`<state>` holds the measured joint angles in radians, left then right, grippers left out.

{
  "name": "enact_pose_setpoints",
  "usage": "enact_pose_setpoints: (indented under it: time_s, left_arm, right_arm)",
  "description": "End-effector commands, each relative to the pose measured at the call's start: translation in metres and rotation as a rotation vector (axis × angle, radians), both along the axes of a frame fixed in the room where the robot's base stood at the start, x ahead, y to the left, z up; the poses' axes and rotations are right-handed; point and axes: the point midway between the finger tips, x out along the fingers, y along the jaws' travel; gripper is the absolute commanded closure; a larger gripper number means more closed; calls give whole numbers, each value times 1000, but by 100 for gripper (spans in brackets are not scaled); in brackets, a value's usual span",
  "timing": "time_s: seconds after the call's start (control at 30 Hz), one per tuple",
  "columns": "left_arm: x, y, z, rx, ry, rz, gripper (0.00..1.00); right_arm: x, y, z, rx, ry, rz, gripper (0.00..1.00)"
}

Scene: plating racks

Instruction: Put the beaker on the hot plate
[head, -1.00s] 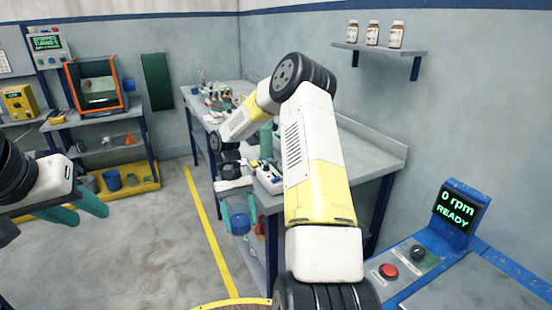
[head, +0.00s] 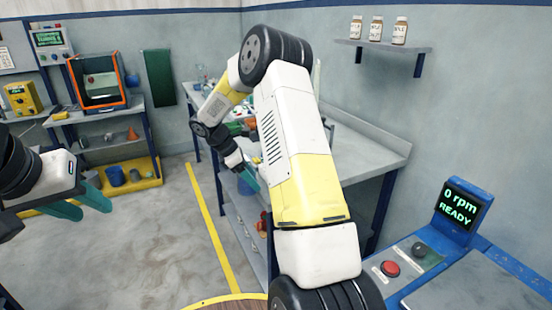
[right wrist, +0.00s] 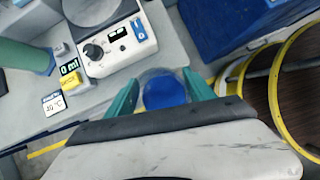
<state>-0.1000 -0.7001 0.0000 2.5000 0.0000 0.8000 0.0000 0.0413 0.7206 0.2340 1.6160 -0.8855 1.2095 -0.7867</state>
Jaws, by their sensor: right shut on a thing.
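The beaker (right wrist: 165,92) holds blue liquid and sits between the teal fingers of my right gripper (right wrist: 163,96), which is shut on it. In the head view my right gripper (head: 248,176) is at the bench's front edge, and the blue of the beaker (head: 244,187) shows just below it. The hot plate appears to be the pale device with a black knob and small display (right wrist: 110,45), just beyond the beaker in the right wrist view; they look apart. My arm hides most of it in the head view. My left gripper (head: 85,206) is open and empty at the left.
The bench (head: 355,160) runs along the back wall, with glassware and small items at its far end. In the right wrist view a green cylinder (right wrist: 22,55) and a 40 °C card (right wrist: 54,103) lie left of the device. A 0 rpm console (head: 460,212) stands at right.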

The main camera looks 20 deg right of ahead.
Motion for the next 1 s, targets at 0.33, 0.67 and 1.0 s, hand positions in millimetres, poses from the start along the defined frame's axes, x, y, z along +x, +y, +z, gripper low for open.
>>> enact_pose_setpoints:
  time_s: [0.33, 0.67, 1.0]
  left_arm:
    - [0, 0, 0, 0, 0, 0, 64]
    - [0, 0, 0, 0, 0, 0, 64]
    - [0, 0, 0, 0, 0, 0, 64]
  right_arm:
    - [49, -21, 62, -1, -3, 782, 86]
    - [61, -32, 79, 0, 1, 990, 86]
    - [67, -118, 79, 1, 1, 986, 86]
